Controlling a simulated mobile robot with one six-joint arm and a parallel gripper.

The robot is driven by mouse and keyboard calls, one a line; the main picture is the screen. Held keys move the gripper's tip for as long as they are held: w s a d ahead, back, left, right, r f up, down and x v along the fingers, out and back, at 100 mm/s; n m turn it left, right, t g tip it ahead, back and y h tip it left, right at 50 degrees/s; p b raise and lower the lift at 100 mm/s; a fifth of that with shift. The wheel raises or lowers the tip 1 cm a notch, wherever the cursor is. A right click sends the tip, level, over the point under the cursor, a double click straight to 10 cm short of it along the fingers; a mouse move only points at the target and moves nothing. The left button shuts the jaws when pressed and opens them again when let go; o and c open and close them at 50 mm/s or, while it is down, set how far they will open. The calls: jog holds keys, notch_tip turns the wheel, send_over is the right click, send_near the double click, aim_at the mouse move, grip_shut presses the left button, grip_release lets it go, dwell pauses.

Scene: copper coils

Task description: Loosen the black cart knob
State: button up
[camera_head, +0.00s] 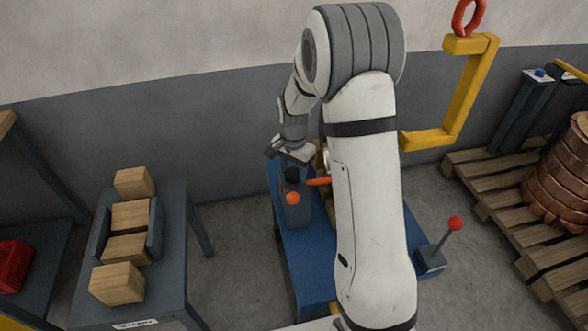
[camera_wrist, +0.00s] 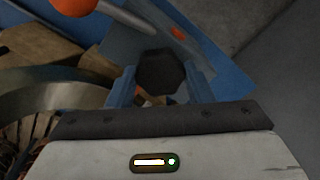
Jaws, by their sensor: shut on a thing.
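The black cart knob (camera_wrist: 161,73) is a dark, many-sided knob in the middle of the wrist view. The fingers of my gripper (camera_wrist: 161,88) stand on either side of it and are shut on it. In the head view the knob (camera_head: 292,175) shows as a small dark shape on top of a grey post (camera_head: 297,208) on the blue cart (camera_head: 303,262). My gripper (camera_head: 290,157) reaches down to it from above. My arm hides much of the cart.
An orange ball (camera_head: 292,198) and an orange handle (camera_head: 318,182) sit close to the knob. A grey table (camera_head: 183,235) with wooden blocks stands left. A yellow hook (camera_head: 462,95) hangs right of my arm. A pallet (camera_head: 480,165) with a copper coil (camera_head: 560,185) stands far right.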

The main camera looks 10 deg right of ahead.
jog(key=n, duration=0.4)
jog(key=shift+n, duration=0.3)
jog(key=n, duration=0.3)
jog(key=shift+n, duration=0.3)
jog(key=n, duration=0.4)
jog(key=shift+n+p, duration=0.3)
jog(key=shift+p, duration=0.05)
jog(key=n, duration=0.4)
jog(key=shift+d+n, duration=0.1)
jog(key=shift+n, duration=0.2)
jog(key=n, duration=1.1)
jog(key=shift+n, duration=0.3)
jog(key=shift+w+n+p, duration=0.1)
jog(key=shift+n+p, duration=0.2)
jog(key=shift+n, duration=1.5)
